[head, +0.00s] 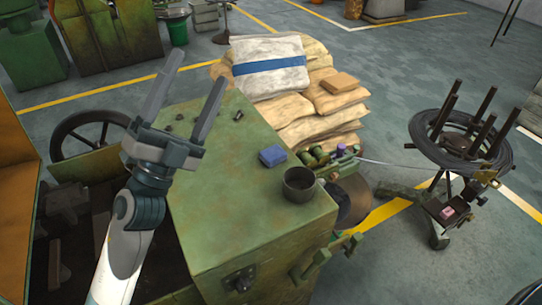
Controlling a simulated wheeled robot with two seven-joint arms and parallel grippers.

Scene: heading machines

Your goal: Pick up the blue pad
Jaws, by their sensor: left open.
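The blue pad (272,156) is a small blue block lying flat on the green machine top (230,205), near its right edge. My left gripper (196,92) is open and empty, with its two long grey fingers spread and pointing up and away. It shows above the machine's left part, to the left of the pad and apart from it. My right gripper is not in view.
A dark metal cup (299,185) stands just right of and nearer than the pad. Small dark knobs or bolts (239,115) sit on the machine top. Stacked sacks (310,125) rise behind it. A wire coil stand (462,140) is at the right.

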